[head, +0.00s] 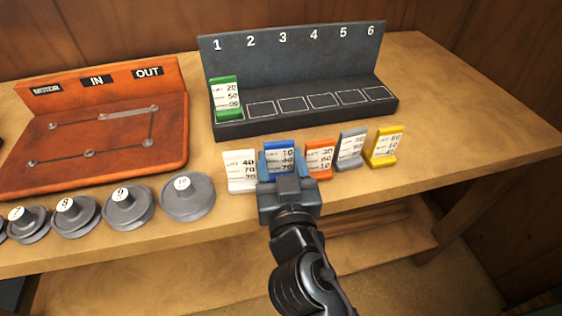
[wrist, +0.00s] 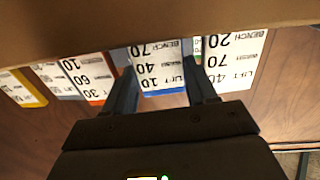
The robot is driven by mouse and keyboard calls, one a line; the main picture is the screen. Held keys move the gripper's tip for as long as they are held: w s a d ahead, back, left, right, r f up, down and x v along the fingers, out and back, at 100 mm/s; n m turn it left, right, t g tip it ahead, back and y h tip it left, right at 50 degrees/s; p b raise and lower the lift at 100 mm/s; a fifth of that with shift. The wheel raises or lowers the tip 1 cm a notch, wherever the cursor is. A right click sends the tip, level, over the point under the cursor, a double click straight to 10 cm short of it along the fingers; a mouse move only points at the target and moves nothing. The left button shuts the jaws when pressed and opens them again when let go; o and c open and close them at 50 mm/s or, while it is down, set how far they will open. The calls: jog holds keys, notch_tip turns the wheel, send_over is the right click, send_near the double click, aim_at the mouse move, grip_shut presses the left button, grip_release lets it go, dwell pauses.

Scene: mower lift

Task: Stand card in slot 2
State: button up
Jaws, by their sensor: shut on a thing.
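My gripper (head: 280,165) is shut on the blue card (head: 279,149), with one finger on each side of it. The blue card is upright in the row at the front of the bench; I cannot tell whether it touches the bench. The wrist view shows the blue card (wrist: 160,75) between the two fingers. The dark rack (head: 300,60) stands behind, with numbers 1 to 6. Slot 2 (head: 260,109) is an empty white outline. The green card (head: 226,97) stands in slot 1, and the other slots are empty.
The white card (head: 240,170) and orange card (head: 319,158) stand close on either side of my gripper. The grey card (head: 351,150) and yellow card (head: 386,146) are farther right. Grey weight discs (head: 188,197) and an orange IN/OUT board (head: 165,120) are left.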

jog(key=o, duration=1.1)
jog(key=shift+c, duration=0.2)
jog(key=shift+r+p, duration=0.1)
jog(key=shift+p, duration=0.55)
jog(key=s+d+b, duration=0.1)
jog(key=s+b, duration=0.2)
jog(key=s, duration=0.4)
jog(key=shift+s+d, duration=0.3)
jog(key=shift+s, duration=0.05)
